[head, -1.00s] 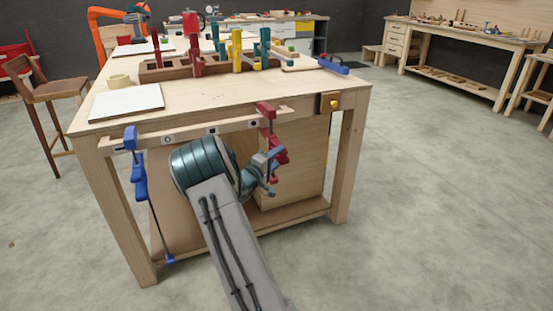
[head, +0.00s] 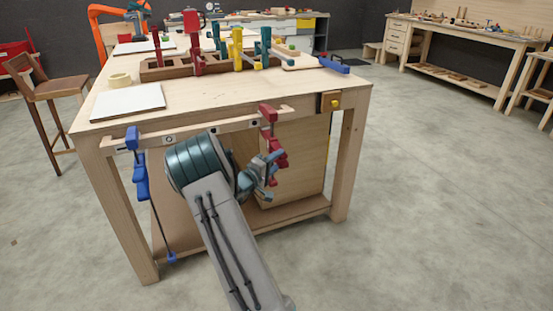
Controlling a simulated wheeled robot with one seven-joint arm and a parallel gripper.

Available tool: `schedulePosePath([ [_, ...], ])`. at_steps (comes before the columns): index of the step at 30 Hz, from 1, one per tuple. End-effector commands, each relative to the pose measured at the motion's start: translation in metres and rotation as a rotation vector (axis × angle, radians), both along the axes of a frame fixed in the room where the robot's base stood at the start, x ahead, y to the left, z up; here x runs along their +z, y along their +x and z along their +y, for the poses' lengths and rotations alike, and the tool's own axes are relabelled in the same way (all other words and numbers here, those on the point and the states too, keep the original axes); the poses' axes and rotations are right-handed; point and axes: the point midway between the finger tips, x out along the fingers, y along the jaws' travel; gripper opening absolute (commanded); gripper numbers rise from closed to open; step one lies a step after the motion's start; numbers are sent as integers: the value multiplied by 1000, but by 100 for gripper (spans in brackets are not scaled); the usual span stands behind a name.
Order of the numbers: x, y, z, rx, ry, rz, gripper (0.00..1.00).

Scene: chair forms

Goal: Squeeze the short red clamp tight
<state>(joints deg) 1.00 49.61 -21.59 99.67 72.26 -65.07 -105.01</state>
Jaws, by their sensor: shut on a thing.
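The short red clamp (head: 267,113) hangs on the wooden rail at the front edge of the workbench, right of the middle. Its lower red part (head: 279,148) sits below the rail, beside my gripper. My gripper (head: 272,170) is shut on the clamp's lower part. The fingers and the clamp overlap in the picture, so the exact contact is hard to see. The arm partly covers the space under the bench.
A long blue clamp (head: 139,177) hangs at the rail's left end. The bench top (head: 240,100) holds a white board (head: 127,101), a tape roll (head: 120,80) and a rack (head: 160,72) of coloured clamps. A wooden block with a yellow knob (head: 334,103) sits at the right front edge. Floor to the right is clear.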

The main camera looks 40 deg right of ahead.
Motion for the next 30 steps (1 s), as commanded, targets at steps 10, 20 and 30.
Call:
schedulePosePath([
  [10,1,-1,0,-2,0,-2,67],
  [20,9,0,0,-1,0,-3,67],
  [30,12,0,0,-1,-1,-3,67],
])
